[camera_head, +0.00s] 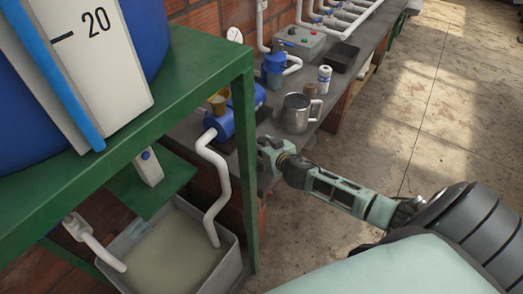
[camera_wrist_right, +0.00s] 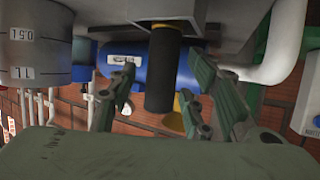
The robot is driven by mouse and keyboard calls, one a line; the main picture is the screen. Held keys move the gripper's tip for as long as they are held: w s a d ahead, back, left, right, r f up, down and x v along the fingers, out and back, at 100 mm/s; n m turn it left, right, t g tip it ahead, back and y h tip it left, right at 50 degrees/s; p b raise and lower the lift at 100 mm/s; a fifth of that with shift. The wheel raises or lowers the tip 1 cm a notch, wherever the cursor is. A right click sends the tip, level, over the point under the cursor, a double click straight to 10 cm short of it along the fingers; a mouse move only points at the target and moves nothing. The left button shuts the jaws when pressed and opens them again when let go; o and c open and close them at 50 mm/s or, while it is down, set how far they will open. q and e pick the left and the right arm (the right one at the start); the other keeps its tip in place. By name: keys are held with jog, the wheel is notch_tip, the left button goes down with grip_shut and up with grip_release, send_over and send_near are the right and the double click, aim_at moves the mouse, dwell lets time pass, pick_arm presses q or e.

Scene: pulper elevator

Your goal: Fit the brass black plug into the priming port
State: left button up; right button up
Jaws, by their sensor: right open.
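In the right wrist view, which looks upside down, a black cylinder with a brass-coloured band (camera_wrist_right: 161,75), seemingly the plug, stands between the fingers of my right gripper (camera_wrist_right: 163,64). The fingers are open on either side of it, and I cannot tell whether they touch it. In the head view my right gripper (camera_head: 268,150) is at the bench's front edge, and I cannot make out the plug there. The blue pump (camera_head: 238,112) lies beyond the gripper with a yellow funnel (camera_head: 218,103) on top. I cannot pick out the priming port. My left gripper is not in view.
A steel measuring jug (camera_head: 296,114) stands on the bench close to my right gripper. A can (camera_head: 324,79) and a black tray (camera_head: 345,57) are farther back. The green tank stand (camera_head: 246,160) and white pipe (camera_head: 219,185) are at left. The floor at right is clear.

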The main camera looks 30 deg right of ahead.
grip_shut()
dwell(0.4)
